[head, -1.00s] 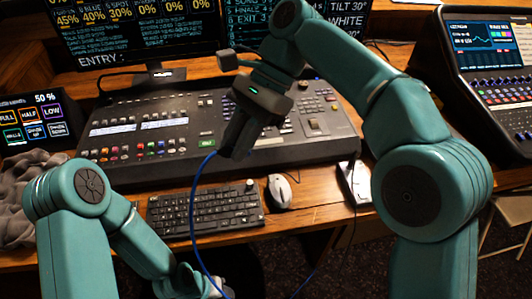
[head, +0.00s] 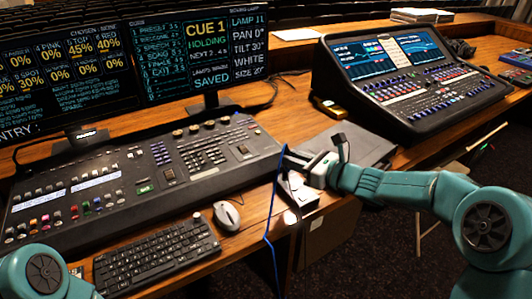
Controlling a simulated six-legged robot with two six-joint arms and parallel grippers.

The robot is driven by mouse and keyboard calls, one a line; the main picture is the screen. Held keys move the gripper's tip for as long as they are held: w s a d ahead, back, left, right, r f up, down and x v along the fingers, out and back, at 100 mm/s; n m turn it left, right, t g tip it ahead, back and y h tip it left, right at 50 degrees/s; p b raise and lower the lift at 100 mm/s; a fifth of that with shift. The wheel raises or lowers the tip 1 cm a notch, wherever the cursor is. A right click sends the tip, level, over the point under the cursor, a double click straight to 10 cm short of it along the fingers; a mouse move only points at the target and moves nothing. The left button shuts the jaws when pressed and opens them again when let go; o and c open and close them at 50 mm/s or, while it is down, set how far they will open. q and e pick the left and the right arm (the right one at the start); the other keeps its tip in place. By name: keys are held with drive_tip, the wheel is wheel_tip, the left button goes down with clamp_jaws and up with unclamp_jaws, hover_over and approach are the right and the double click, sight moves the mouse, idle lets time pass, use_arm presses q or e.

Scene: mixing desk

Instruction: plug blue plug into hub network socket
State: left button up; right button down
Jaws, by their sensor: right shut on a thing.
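My right gripper (head: 298,162) reaches in from the right, low over the desk's front edge. It is shut on the blue plug, which is mostly hidden between the fingers. The plug's blue cable (head: 268,222) arcs at the gripper's tip and hangs down past the desk edge. A small silver-grey box, seemingly the hub (head: 301,193), lies just below the gripper on the desk edge. Its network socket cannot be made out, nor whether the plug touches the box. Of my left arm only teal links show at the bottom left; its gripper is out of view.
A keyboard (head: 157,258) and a white mouse (head: 227,216) lie left of the box. A lighting console (head: 140,180) stands behind them under two monitors. A mixing desk (head: 410,75) is at the back right. A flat grey case (head: 352,143) lies behind my right gripper.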

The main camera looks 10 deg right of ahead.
sight(300, 192)
drive_tip(key=d+f+t, duration=0.1)
drive_tip(key=d+f+b, duration=0.1)
drive_tip(key=f, duration=0.1)
drive_tip(key=shift+w+d+t+y, duration=0.2)
drive_tip(key=shift+d+t+y, duration=0.1)
drive_tip(key=shift+t, duration=0.1)
wheel_tip(300, 192, down, 3)
drive_tip(key=shift+w+r+b, duration=0.1)
drive_tip(key=shift+w+b, duration=0.05)
drive_tip(key=shift+b, duration=0.8)
drive_tip(key=shift+f+b, duration=0.45)
drive_tip(key=shift+f, duration=0.5)
drive_tip(key=shift+s, duration=0.25)
drive_tip(key=shift+b, duration=0.65)
